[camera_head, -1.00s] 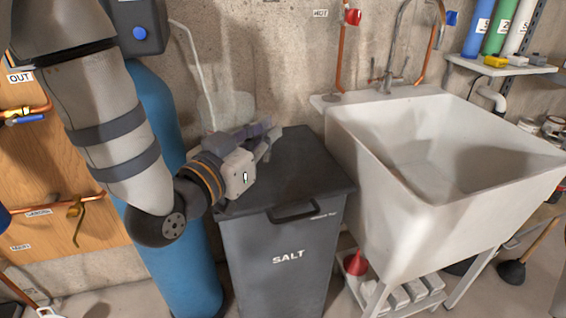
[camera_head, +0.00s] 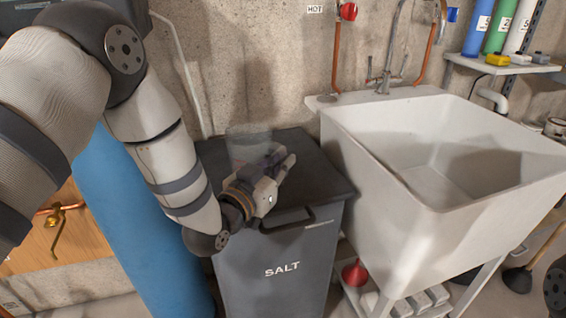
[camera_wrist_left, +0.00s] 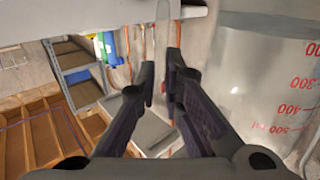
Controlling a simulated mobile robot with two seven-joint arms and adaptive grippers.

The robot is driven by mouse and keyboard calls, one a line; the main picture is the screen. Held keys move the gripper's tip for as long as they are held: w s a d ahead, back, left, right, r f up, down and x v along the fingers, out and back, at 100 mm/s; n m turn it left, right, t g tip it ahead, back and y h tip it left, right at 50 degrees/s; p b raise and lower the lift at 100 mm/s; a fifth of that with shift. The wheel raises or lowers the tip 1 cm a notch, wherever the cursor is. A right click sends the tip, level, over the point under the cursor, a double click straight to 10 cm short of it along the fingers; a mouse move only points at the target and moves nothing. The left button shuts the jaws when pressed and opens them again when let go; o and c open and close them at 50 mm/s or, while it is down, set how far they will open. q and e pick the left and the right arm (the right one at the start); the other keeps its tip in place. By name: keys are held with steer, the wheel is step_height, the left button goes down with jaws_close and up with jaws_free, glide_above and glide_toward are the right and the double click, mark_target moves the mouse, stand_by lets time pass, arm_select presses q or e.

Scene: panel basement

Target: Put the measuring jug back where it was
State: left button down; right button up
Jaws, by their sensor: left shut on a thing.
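The measuring jug (camera_head: 250,146) is clear and faint in the head view, at the back of the dark salt bin's lid (camera_head: 318,180). I cannot tell whether its base touches the lid. My left gripper (camera_head: 282,163) is in front of the jug, over the lid, and hides its lower part. In the left wrist view the jug (camera_wrist_left: 265,75) fills the right side, with red volume marks. The left gripper's fingers (camera_wrist_left: 163,85) are shut on the jug, with a narrow gap showing between them; the gripped part is hard to see.
A large white sink (camera_head: 440,160) stands just right of the bin. A blue tank (camera_head: 135,220) stands at the left, behind my left arm. The concrete wall (camera_head: 270,60) is close behind the bin. The lid's right part is clear.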

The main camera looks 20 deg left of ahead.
arm_select(q)
steer(key=c, duration=2.1)
jaws_free()
steer(key=o, duration=0.4)
